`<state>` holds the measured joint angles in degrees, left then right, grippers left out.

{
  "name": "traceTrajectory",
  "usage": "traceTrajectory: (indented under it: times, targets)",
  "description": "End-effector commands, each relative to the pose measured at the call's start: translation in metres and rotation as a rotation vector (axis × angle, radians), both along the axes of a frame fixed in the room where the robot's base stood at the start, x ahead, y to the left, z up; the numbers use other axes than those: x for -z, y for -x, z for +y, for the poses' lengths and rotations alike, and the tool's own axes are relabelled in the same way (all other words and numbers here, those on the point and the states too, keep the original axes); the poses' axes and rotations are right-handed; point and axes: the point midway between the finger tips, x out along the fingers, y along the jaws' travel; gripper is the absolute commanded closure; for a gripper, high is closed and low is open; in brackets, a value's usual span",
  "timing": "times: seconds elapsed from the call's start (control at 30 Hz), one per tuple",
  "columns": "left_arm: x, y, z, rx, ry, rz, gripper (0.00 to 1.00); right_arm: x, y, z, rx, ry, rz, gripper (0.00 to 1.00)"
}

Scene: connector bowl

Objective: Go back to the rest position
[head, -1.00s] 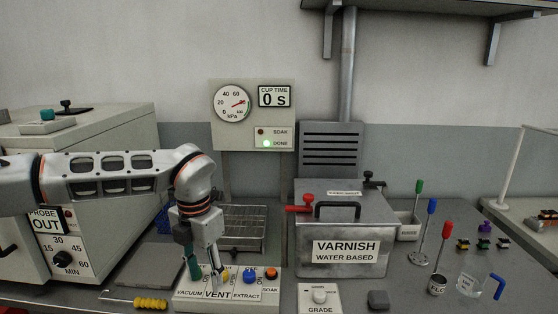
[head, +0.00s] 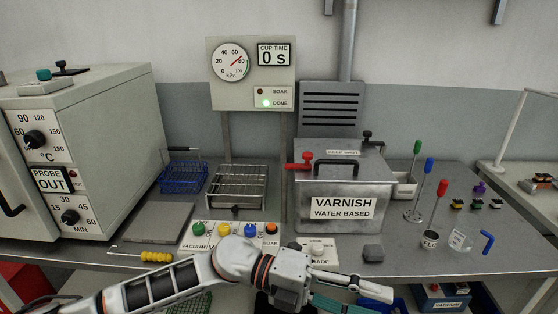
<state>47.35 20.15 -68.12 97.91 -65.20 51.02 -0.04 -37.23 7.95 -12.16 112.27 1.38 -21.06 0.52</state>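My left arm reaches in from the bottom left, low across the front of the bench. Its gripper (head: 375,298) points right near the bottom edge, with a pale finger above and a teal finger below. The fingers stand apart and nothing shows between them; the lower one is partly cut off by the picture edge. The gripper is in front of the bench, clear of the valve panel (head: 188,243) with its green, yellow, blue and orange knobs. My arm hides the lower part of that panel and part of the grade dial box (head: 318,244). My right gripper is not in view.
The varnish tank (head: 343,190) stands mid-bench, with a wire rack (head: 237,187) and blue basket (head: 183,178) to its left. The oven (head: 95,150) is far left. Coloured stirrers, a cup (head: 430,239) and a glass beaker (head: 460,241) stand right.

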Motion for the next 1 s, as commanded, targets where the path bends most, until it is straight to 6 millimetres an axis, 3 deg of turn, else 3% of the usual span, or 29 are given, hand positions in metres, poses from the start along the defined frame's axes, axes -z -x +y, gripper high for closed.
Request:
traceTrajectory:
  times: [0.1,0.23,0.37,0.47,0.6,0.73,0.87,1.0]
  targets:
    - [-0.020,-0.011,-0.004,-0.130,0.160,0.166,0.58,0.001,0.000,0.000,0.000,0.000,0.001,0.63]
    - [-0.031,-0.039,0.007,-0.298,0.302,0.351,0.58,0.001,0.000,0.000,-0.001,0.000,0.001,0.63]
    - [-0.021,-0.073,0.034,-0.487,0.411,0.543,0.58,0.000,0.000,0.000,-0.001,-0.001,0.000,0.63]
    - [0.001,-0.097,0.063,-0.641,0.472,0.696,0.58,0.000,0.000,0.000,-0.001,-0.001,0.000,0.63]
    - [0.054,-0.121,0.115,-0.870,0.521,0.911,0.58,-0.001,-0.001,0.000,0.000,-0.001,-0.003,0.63]
    - [0.122,-0.124,0.170,-1.089,0.529,1.110,0.58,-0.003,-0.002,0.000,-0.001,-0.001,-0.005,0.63]
    - [0.192,-0.107,0.224,-1.292,0.505,1.292,0.58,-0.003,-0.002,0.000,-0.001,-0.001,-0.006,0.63]
    - [0.262,-0.068,0.276,-1.486,0.455,1.465,0.58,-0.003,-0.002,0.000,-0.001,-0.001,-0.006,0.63]
